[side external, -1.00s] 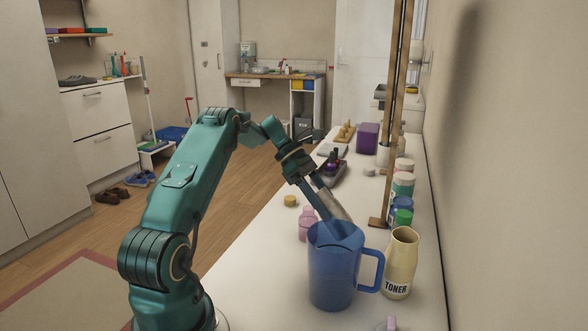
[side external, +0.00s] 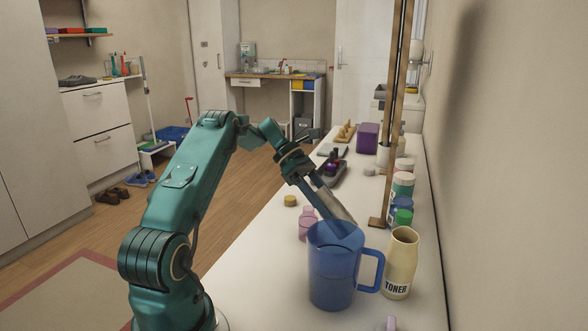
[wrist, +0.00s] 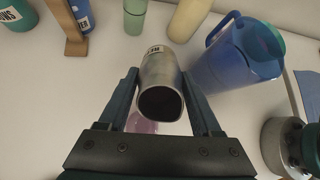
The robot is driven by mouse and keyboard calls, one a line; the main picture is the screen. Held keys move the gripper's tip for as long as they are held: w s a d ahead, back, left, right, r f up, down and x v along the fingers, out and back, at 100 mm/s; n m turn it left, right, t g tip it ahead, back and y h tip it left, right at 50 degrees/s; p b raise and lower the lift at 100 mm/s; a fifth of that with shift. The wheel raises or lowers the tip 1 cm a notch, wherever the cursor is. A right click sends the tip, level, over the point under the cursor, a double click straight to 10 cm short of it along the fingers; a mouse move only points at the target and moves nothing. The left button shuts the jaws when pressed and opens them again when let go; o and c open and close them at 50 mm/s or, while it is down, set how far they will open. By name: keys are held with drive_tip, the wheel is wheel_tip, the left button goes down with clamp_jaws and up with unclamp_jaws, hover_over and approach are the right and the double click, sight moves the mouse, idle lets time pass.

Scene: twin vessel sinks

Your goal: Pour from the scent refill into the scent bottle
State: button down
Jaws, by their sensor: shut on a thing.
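My gripper (wrist: 165,100) is shut on a silver-grey metal vessel, taken to be the scent refill (wrist: 162,68), with one finger on each side of it. The vessel is tilted, its dark open mouth facing the wrist camera; a label shows only in part. In the side view the vessel (side external: 337,205) is held above the counter behind the blue jug's rim. A small pink bottle (side external: 307,223), possibly the scent bottle, stands on the counter just left of the jug. In the wrist view the pink bottle (wrist: 143,125) is partly hidden below the vessel's mouth. No liquid stream is visible.
A blue jug (side external: 333,280) stands close by, with a cream toner bottle (side external: 401,262) to its right. A wooden post (side external: 391,140) and several jars (side external: 402,185) line the wall side. The counter's left front is clear.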

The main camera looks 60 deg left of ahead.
drive_tip(key=shift+r+t+h, duration=0.2)
drive_tip(key=shift+t+h, duration=0.1)
drive_tip(key=shift+h, duration=0.3)
idle(1.0)
drive_tip(key=shift+f+t+h, duration=0.4)
drive_tip(key=shift+f+h, duration=0.05)
drive_tip(key=shift+h, duration=0.25)
idle(1.8)
drive_tip(key=shift+s+a+r+t+h+p, duration=0.1)
drive_tip(key=shift+r+t+h+p, duration=0.15)
drive_tip(key=shift+h, duration=0.35)
drive_tip(key=shift+a+r+t+h+p, duration=0.1)
drive_tip(key=shift+r+t+h+p, duration=0.1)
drive_tip(key=shift+t+h, duration=0.3)
idle(2.8)
